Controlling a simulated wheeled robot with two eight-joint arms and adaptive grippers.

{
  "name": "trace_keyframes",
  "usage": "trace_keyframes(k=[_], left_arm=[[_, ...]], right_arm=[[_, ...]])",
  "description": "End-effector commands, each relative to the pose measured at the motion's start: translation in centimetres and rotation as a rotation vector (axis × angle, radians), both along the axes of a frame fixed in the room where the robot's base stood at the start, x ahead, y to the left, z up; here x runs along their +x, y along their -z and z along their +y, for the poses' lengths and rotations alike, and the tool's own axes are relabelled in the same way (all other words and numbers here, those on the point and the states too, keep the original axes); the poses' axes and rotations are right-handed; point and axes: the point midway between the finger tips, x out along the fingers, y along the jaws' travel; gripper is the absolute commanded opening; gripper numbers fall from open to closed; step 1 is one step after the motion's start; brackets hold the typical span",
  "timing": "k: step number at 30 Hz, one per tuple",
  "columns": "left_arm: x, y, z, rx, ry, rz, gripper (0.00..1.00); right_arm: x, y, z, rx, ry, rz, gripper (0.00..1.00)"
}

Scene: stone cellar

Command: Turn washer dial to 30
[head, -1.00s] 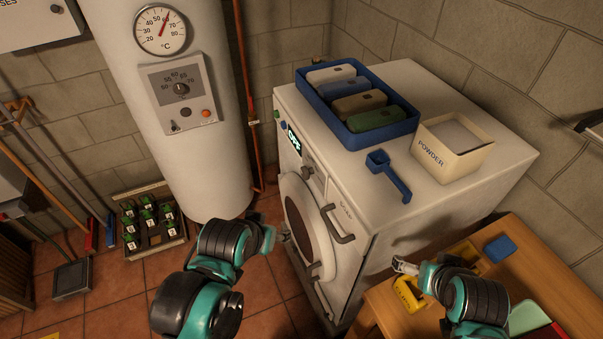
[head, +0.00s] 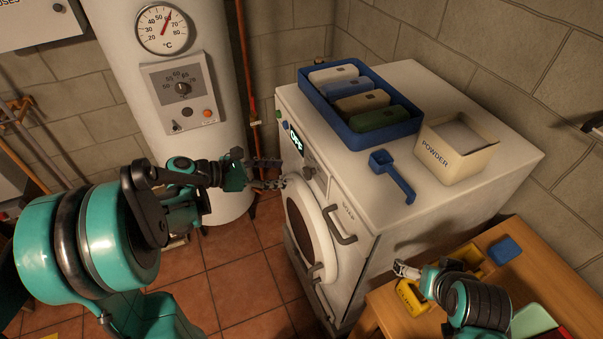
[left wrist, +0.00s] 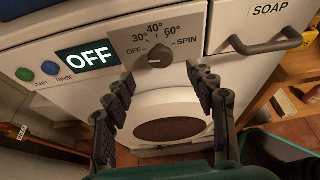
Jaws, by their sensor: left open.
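The white washer (head: 395,190) stands right of the boiler. Its dial (left wrist: 159,54) is a dark round knob under the marks OFF, 30°, 40°, 60° and SPIN; it also shows in the head view (head: 309,172). The display (left wrist: 87,55) reads OFF. My left gripper (head: 277,174) is open and empty in front of the panel. In the left wrist view its fingers (left wrist: 160,78) spread left and right below the dial, apart from it. My right gripper (head: 407,270) hangs over the wooden table; its jaw state is unclear.
A green START button (left wrist: 25,74) and a blue RINSE button (left wrist: 50,68) sit left of the display. The soap drawer handle (left wrist: 265,43) juts out right of the dial. A blue tray (head: 360,105), scoop (head: 392,176) and powder box (head: 456,150) stand on the washer.

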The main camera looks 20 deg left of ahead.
Motion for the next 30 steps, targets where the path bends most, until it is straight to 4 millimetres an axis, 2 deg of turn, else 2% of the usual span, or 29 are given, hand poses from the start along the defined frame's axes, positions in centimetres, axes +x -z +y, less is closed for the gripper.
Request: trace_keyframes(k=[12, 24, 26, 30], left_arm=[[3.5, 2.6, -4.6, 0.003, 0.004, -0.001, 0.56], [4.2, 2.8, -5.4, 0.003, 0.001, -0.001, 0.56], [4.2, 2.8, -5.4, 0.003, 0.001, -0.001, 0.43], [4.2, 2.8, -5.4, 0.004, 0.002, -0.002, 0.06]], right_arm=[[0.0, 2.0, 0.0, 0.0, 0.0, 0.0, 0.97], [0.0, 2.1, 0.0, 0.0, 0.0, 0.0, 0.97], [0.0, 2.1, 0.0, 0.0, 0.0, 0.0, 0.97], [0.0, 2.1, 0.0, 0.0, 0.0, 0.0, 0.97]])
